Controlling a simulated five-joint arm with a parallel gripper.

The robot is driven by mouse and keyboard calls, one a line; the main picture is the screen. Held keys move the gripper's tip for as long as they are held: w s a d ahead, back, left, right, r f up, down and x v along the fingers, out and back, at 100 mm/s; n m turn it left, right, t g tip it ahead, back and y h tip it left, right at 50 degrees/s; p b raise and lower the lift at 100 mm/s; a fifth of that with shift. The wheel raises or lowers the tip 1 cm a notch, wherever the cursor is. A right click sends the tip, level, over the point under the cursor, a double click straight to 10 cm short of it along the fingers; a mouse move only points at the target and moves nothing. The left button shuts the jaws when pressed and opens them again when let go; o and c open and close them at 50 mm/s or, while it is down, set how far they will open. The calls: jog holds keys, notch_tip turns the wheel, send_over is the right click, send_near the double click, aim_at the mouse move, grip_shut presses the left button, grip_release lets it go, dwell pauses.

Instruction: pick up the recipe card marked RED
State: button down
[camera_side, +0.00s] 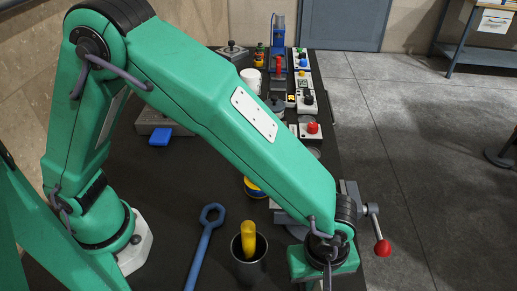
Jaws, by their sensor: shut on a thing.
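My gripper (323,264) is at the lower right, over the near end of the dark bench. Its green body shows, but its fingertips run down to the bottom edge of the picture and are mostly hidden. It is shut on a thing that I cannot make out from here. I cannot pick out a recipe card marked RED anywhere in this view; my arm covers part of the bench middle.
A dark cup (249,268) with a yellow handle in it and a blue wrench (204,245) are left of my gripper. A red-knobbed lever (382,247) sticks out on its right. Button boxes (309,130) line the bench's right edge. A blue block (160,137) lies left.

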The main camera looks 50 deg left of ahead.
notch_tip(320, 180, up, 10)
jog(key=shift+f, duration=0.15)
dwell(0.4)
dwell(0.4)
